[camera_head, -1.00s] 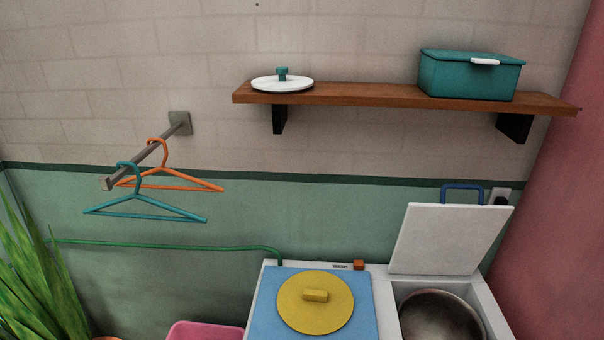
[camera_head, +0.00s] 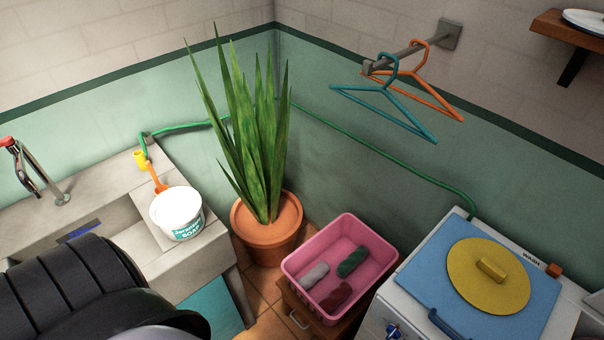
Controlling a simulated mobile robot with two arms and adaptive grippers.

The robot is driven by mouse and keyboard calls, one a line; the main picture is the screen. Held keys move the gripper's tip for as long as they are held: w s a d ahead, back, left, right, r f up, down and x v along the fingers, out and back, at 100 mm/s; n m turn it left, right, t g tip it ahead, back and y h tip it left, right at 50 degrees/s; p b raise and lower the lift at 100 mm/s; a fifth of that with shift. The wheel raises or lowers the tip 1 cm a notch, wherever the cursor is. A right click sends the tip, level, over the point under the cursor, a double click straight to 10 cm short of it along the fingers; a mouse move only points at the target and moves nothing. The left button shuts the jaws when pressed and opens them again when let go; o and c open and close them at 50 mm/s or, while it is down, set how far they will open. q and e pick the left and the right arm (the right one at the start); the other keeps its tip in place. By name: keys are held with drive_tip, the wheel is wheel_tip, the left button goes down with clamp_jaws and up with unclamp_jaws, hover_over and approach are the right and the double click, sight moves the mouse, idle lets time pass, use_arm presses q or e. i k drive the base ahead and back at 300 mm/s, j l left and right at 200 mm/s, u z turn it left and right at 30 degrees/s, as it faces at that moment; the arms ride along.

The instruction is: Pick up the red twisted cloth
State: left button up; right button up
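A dark red twisted cloth (camera_head: 335,297) lies inside a pink basket (camera_head: 365,222) in the lower middle of the head view. A grey twisted cloth (camera_head: 315,274) and a dark green twisted cloth (camera_head: 352,261) lie beside it in the same basket. The basket rests on a small wooden stand with a drawer handle. A large dark ribbed part, which seems to be my own arm, fills the lower left corner. Neither gripper's fingers show.
A washing machine with a blue lid (camera_head: 430,275) stands right of the basket. A potted plant (camera_head: 268,238) stands behind-left. A sink counter (camera_head: 120,180) at left holds a white soap tub (camera_head: 177,212). Hangers (camera_head: 385,108) hang from a wall rod above.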

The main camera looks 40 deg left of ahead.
sight(330, 304)
drive_tip(key=u, duration=0.7)
drive_tip(key=k+j, duration=0.25)
drive_tip(key=j, duration=0.15)
drive_tip(key=k+j, duration=0.3)
drive_tip(key=j, duration=0.1)
